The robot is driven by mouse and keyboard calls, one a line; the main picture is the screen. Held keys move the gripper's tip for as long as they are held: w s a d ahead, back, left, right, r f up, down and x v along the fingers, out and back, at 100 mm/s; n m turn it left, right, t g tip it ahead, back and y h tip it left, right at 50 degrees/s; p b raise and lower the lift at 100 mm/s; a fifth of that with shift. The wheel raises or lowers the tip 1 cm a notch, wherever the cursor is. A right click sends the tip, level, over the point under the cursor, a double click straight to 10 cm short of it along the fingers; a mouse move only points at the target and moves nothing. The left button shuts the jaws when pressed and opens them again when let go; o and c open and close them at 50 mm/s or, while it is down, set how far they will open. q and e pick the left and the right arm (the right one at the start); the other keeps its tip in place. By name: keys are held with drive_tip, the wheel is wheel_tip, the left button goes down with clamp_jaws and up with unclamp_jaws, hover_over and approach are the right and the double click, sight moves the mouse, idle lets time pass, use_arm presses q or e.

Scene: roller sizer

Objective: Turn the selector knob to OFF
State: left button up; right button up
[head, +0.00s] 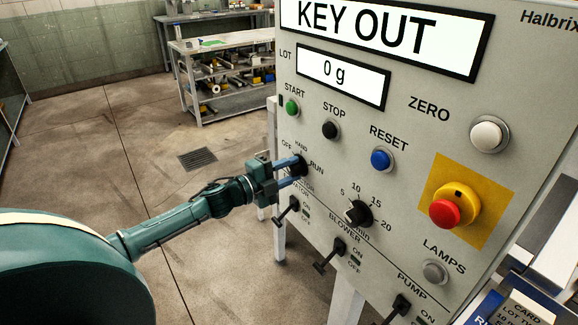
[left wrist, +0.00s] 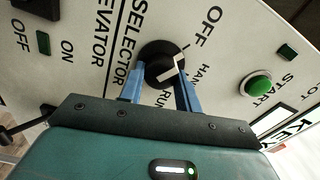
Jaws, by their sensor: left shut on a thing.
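The black selector knob (head: 301,166) is on the grey control panel (head: 420,165), with OFF, HAND and RUN labels around it. My left gripper (head: 296,171) reaches it from the left, its blue fingers shut on the knob from two sides. In the left wrist view the knob (left wrist: 158,60) sits between the blue fingertips (left wrist: 159,82). The fingers partly hide the RUN label there. My right gripper is not in view.
Near the knob are the green START button (head: 292,107), black STOP button (head: 330,129), blue RESET button (head: 381,159) and timer knob (head: 358,213). Below are switch levers (head: 330,255). A red emergency button (head: 446,213) is at right. Open floor lies left of the panel.

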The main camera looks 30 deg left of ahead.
use_arm(q)
drive_tip(key=shift+n, duration=0.6)
drive_tip(key=o, duration=1)
drive_tip(key=shift+c, duration=0.2)
drive_tip(key=shift+s+a+f, duration=0.1)
drive_tip(key=shift+s+a, duration=0.1)
drive_tip(key=shift+s, duration=0.25)
drive_tip(key=b+v, duration=0.1)
drive_tip(key=v, duration=1.1)
drive_tip(key=shift+s, duration=0.1)
